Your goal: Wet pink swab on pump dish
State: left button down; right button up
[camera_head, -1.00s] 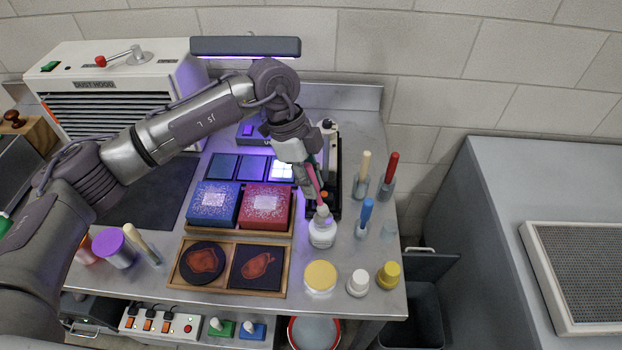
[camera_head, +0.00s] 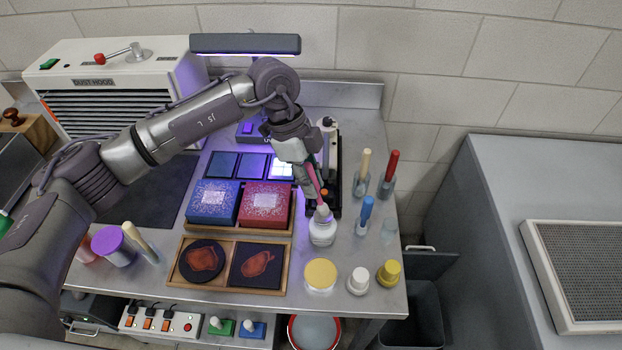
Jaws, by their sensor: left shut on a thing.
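My left gripper (camera_head: 306,178) is shut on the pink swab (camera_head: 314,180), over the right part of the steel bench. The swab slants down to the right, and its lower end is at the top of the white pump bottle (camera_head: 322,234). The pump dish (camera_head: 322,212) is the small top of this bottle. The swab's end seems to meet the dish, but I cannot tell whether it presses down. The gripper hides part of the swab. My right gripper is not in view.
Blue (camera_head: 213,203) and red (camera_head: 266,205) boxes stand left of the bottle. A wooden tray (camera_head: 233,241) holds two dark pieces in front. Blue (camera_head: 366,214), red (camera_head: 390,172) and cream (camera_head: 363,172) handled tools stand to the right. Yellow (camera_head: 321,275) and white (camera_head: 358,282) lidded jars stand in front.

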aim_at(311, 169)
pick_arm(q)
jog(key=shift+f+b, duration=0.3)
jog(key=shift+f, duration=0.45)
dwell(0.4)
jog(key=shift+f, duration=0.1)
dwell(0.8)
jog(key=shift+r+p, duration=2.4)
jog(key=shift+r, duration=1.2)
